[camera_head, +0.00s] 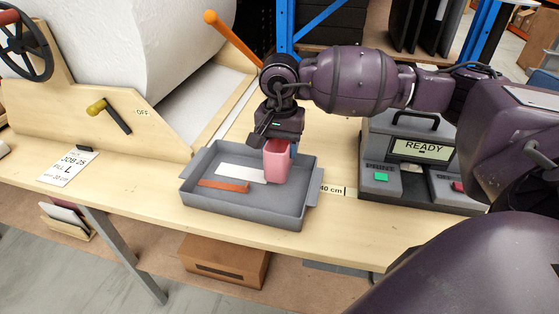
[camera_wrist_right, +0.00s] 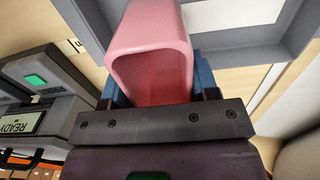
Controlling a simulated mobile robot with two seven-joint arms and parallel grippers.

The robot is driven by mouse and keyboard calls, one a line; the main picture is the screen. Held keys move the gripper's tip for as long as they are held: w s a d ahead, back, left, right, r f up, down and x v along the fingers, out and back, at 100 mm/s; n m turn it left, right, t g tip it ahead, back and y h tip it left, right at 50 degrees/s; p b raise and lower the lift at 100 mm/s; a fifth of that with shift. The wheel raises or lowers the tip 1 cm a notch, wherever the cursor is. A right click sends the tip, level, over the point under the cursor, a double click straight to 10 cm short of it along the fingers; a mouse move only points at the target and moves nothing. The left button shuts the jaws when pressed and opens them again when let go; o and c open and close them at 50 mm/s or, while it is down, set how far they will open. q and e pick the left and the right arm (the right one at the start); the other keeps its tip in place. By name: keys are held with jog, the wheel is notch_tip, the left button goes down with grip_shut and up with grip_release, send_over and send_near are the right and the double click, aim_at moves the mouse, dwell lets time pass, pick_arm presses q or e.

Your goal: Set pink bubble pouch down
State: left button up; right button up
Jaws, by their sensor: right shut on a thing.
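The pink bubble pouch (camera_head: 275,162) is held over the right part of a grey tray (camera_head: 238,212) in the head view. It looks like a pink open-ended sleeve, and it also shows in the right wrist view (camera_wrist_right: 150,45). My right gripper (camera_head: 279,144) comes down from above and is shut on the pouch, with blue fingers on its sides (camera_wrist_right: 155,85). The pouch hangs within the tray's outline; I cannot tell whether its lower end touches the tray floor. My left gripper is out of view.
In the tray lie a white strip (camera_head: 240,173) and an orange-brown piece (camera_head: 223,185), left of the pouch. A grey machine reading READY (camera_head: 420,150) stands to the right. A large white roll (camera_head: 130,45) and a wooden stand with a crank (camera_head: 110,115) are at the left.

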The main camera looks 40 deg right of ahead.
jog(key=shift+f, duration=2.15)
jog(key=shift+f, duration=0.1)
jog(key=o, duration=0.9)
notch_tip(320, 180, up, 12)
jog(key=shift+a, duration=0.1)
